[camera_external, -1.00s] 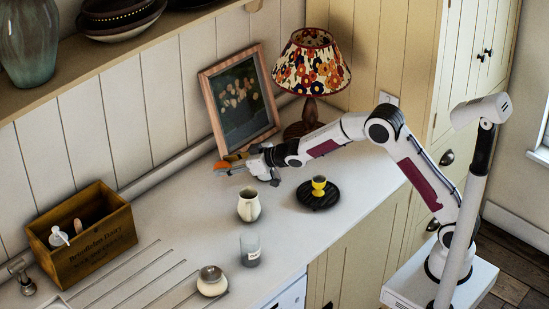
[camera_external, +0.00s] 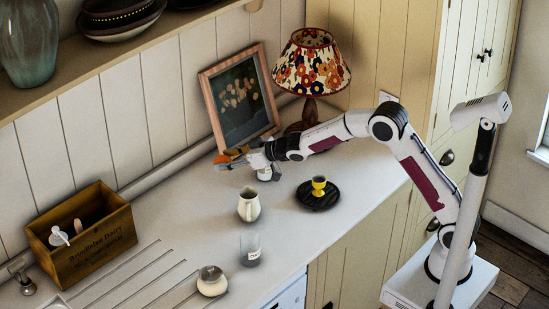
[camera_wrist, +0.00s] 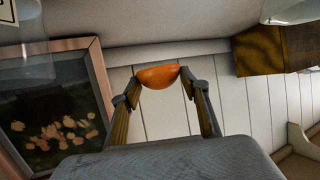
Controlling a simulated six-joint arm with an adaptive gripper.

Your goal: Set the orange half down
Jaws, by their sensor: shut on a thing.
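The orange half (camera_wrist: 160,77) is between the fingertips of my gripper (camera_wrist: 158,82) in the wrist view, with its rounded side toward the camera's lower edge. In the external view my gripper (camera_external: 238,160) is at the back of the counter (camera_external: 180,215), in front of the framed picture's lower left corner. The orange half (camera_external: 226,158) shows there as a small patch of orange, partly covered by the fingers. My gripper is shut on it. I cannot tell whether it touches the counter or is held just above it.
A framed picture (camera_external: 239,95) leans on the wall behind my gripper. A cream jug (camera_external: 249,205) stands in front. A yellow egg cup (camera_external: 319,186) stands on a dark round board (camera_external: 330,200).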

